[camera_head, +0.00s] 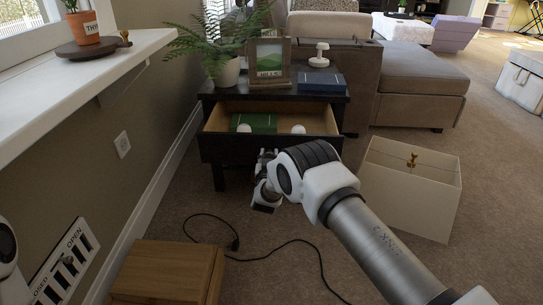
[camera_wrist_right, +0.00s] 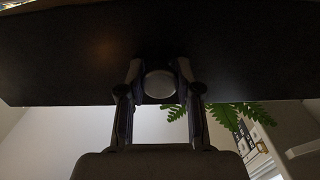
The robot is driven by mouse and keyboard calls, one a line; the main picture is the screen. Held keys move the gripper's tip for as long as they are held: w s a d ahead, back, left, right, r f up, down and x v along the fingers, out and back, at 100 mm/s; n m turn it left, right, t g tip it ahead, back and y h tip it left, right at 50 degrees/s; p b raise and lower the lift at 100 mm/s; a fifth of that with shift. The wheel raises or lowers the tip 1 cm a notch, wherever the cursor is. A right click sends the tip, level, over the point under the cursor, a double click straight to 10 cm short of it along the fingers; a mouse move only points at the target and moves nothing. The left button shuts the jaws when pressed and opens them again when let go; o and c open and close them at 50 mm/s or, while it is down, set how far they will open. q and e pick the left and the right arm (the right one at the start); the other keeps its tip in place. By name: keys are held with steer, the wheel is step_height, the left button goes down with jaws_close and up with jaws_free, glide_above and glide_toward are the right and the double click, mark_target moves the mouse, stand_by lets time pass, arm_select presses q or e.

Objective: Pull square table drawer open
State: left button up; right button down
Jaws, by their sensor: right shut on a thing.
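The square black table (camera_head: 340,103) stands against the left wall, with its drawer (camera_head: 228,149) pulled out toward me. A green book or box (camera_head: 258,123) and two small white round things lie inside the drawer. My right gripper (camera_head: 266,158) is at the drawer's front, and the arm hides part of that front. In the right wrist view my right gripper (camera_wrist_right: 159,72) is shut on the round knob (camera_wrist_right: 159,84) of the dark drawer front (camera_wrist_right: 70,60). Only a piece of my left arm shows at the left edge of the head view; its gripper is out of view.
On the table stand a fern (camera_head: 222,45), a picture frame (camera_head: 270,62), a white mushroom-like lamp (camera_head: 319,56) and a dark blue box (camera_head: 322,82). A wooden box (camera_head: 165,275) and a black cable (camera_head: 285,245) lie on the floor.

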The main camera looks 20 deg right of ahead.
steer(key=c, duration=0.8)
jaws_free()
steer(key=shift+s, duration=0.1)
steer(key=v, duration=1.1)
steer(key=shift+s+a, duration=0.2)
steer(key=shift+s, duration=0.15)
